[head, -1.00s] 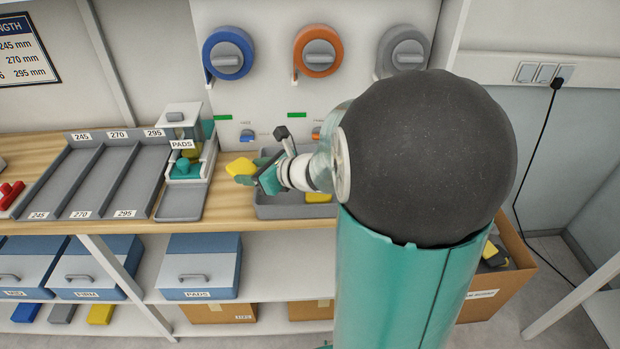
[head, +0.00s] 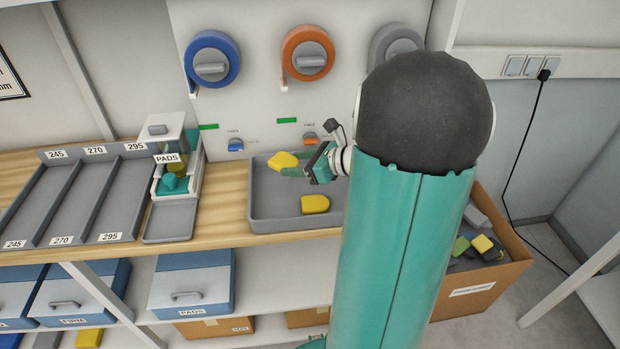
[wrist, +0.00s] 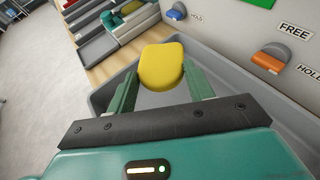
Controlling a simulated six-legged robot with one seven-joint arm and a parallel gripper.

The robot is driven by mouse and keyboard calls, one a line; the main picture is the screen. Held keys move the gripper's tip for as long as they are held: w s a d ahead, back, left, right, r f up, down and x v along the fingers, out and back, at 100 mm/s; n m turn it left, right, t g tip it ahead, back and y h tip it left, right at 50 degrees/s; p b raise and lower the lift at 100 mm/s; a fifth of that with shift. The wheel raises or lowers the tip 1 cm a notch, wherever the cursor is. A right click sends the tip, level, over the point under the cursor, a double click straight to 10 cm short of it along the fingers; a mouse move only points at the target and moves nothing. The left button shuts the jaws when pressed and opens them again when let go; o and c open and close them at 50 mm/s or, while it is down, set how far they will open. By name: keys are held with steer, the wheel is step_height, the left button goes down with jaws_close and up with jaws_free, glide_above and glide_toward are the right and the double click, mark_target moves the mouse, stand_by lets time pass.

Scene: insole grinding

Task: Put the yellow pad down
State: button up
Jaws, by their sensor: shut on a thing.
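A yellow pad (head: 283,160) is held in my gripper (head: 289,168) above the back part of a grey tray (head: 262,215) on the bench. In the wrist view the yellow pad (wrist: 160,66) lies between the two green fingers of my gripper (wrist: 160,80), which are shut on its sides. The grey tray (wrist: 103,98) shows below and around it. A second yellow pad (head: 315,204) lies in the tray's front part. My arm hides the tray's right end in the head view.
A pad dispenser (head: 172,175) labelled PADS stands left of the tray, beside empty sloped lanes (head: 85,195) marked 245, 270 and 295. Blue (head: 236,145) and orange (head: 311,139) levers are on the wall behind. A cardboard box (head: 490,275) with several pads stands at the lower right.

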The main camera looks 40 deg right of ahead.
steer(key=d+f, duration=0.1)
steer(key=f, duration=0.1)
steer(key=d+f, duration=0.2)
steer(key=w+d+f, duration=0.1)
steer(key=d+f, duration=0.1)
steer(key=shift+d, duration=0.1)
steer(key=shift+s+f, duration=0.1)
steer(key=shift+f, duration=1.45)
steer(key=shift+f, duration=0.1)
steer(key=o, duration=0.7)
